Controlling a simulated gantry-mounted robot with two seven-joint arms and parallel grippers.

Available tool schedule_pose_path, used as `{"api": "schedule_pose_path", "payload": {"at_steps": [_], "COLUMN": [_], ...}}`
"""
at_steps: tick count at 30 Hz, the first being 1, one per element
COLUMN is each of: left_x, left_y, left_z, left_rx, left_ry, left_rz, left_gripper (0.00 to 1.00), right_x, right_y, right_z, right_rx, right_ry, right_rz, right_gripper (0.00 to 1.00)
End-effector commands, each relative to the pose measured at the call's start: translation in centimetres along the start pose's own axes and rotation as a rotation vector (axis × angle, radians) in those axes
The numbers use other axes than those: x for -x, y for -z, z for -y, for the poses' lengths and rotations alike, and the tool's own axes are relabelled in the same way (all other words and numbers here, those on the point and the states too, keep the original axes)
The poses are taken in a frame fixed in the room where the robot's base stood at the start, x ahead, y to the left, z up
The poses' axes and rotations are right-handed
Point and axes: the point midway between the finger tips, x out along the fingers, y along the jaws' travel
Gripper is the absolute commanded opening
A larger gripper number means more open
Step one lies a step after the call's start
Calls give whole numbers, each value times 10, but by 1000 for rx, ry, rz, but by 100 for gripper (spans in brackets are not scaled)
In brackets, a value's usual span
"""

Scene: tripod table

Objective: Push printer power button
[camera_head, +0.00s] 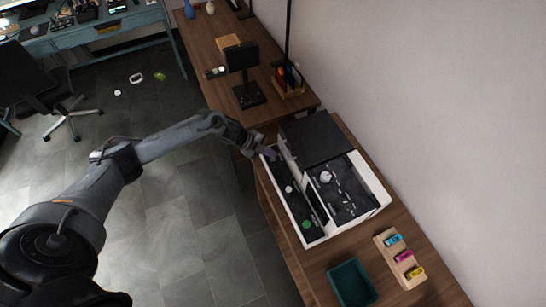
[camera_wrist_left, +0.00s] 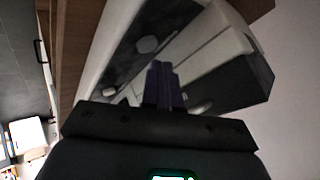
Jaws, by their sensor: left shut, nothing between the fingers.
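The printer (camera_head: 375,203) is a white box with a dark top and a raised dark lid (camera_head: 312,137), standing on the wooden table. Its dark front strip carries a green round button (camera_head: 306,224) near the lower end and a pale round button (camera_head: 289,189) further up. I cannot tell which is the power button. My left gripper (camera_head: 268,153) is shut and empty at the upper left corner of the printer. In the left wrist view its fingers (camera_wrist_left: 163,85) point at the printer's dark strip, with a pale oval button (camera_wrist_left: 147,44) ahead of them. Contact is unclear.
A teal bin (camera_head: 352,283) and a wooden holder (camera_head: 400,258) with coloured cartridges sit at the table's near end. A dark stand (camera_head: 246,75) is on the table behind. A desk (camera_head: 92,33) and black chair (camera_head: 22,75) are far left. The floor between is mostly clear.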

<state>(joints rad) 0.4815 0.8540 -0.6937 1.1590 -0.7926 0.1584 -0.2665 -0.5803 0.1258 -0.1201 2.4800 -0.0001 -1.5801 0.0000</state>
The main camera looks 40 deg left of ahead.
Motion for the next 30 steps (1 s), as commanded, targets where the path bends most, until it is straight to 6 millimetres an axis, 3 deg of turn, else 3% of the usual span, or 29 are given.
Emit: {"api": "schedule_pose_path", "payload": {"at_steps": [11,30], "left_x": [2,41], "left_y": [2,30], "left_z": [1,29], "left_rx": [0,1], "left_ry": [0,-1], "left_rz": [0,0], "left_gripper": [0,0], "right_x": [2,47], "right_y": [1,16], "right_z": [0,0], "right_rx": [-1,-9], "right_ry": [1,7], "right_rz": [0,-1], "right_gripper": [43,43]}}
